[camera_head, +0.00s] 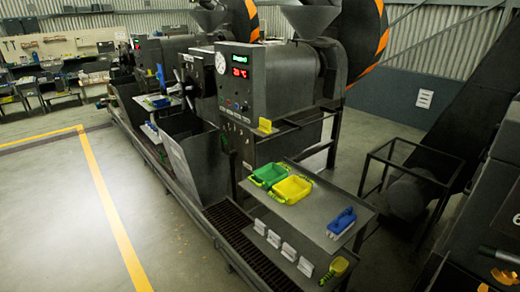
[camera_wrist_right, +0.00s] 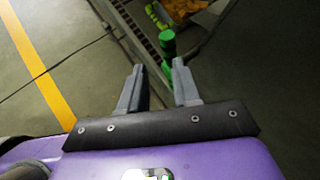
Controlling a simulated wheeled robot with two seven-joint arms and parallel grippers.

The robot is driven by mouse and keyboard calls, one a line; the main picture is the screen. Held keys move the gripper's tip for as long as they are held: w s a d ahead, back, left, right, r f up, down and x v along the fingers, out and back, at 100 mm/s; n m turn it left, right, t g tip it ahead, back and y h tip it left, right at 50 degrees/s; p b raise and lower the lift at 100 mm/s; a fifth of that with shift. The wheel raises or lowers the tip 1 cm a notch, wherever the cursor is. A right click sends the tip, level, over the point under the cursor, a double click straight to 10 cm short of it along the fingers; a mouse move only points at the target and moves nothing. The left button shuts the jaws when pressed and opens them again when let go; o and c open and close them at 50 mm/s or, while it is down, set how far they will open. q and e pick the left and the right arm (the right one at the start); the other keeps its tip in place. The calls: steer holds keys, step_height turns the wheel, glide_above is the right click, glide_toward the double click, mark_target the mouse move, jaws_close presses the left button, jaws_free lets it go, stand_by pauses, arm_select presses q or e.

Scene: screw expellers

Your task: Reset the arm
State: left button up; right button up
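In the right wrist view my right gripper (camera_wrist_right: 155,85) points out over the floor with its two grey fingers apart. Nothing is between the fingers. A green-capped part (camera_wrist_right: 167,42) shows beyond the fingertips, and I see no contact with it. In the head view neither gripper shows clearly. Pieces of dark arm with orange marks at the lower right edge may be mine. My left gripper is not in view.
The screw expeller (camera_head: 275,80) stands in the middle. A grey side table (camera_head: 325,200) holds a green tray (camera_head: 269,175), a yellow tray (camera_head: 291,189) and a blue-handled brush (camera_head: 342,222). A yellow scoop (camera_head: 338,266) is lower down. Open floor (camera_head: 60,220) lies left, with a yellow line (camera_head: 110,205).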

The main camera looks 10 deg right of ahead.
steer(key=w+a+r+n+g+y+b, duration=0.15)
steer(key=a+n+y, duration=0.3)
steer(key=a, duration=0.55)
steer(key=w+a+n+g+y+p, duration=0.1)
steer(key=w+a+n+g+y, duration=0.3)
steer(key=a, duration=0.6)
steer(key=s+a+r+n+g+b, duration=0.15)
steer(key=s+a+n+g, duration=0.55)
steer(key=a+n, duration=0.75)
steer(key=w+n+t, duration=0.1)
steer(key=n, duration=0.2)
steer(key=w+a+r+n+t+h+b, duration=0.1)
steer(key=w+n, duration=0.1)
steer(key=n, duration=0.1)
steer(key=w+a+r+n+t+h, duration=0.1)
steer(key=w+n, duration=0.1)
steer(key=n, duration=0.1)
steer(key=shift+a+n+t, duration=0.2)
steer(key=shift+n+t, duration=0.15)
steer(key=shift+n, duration=0.05)
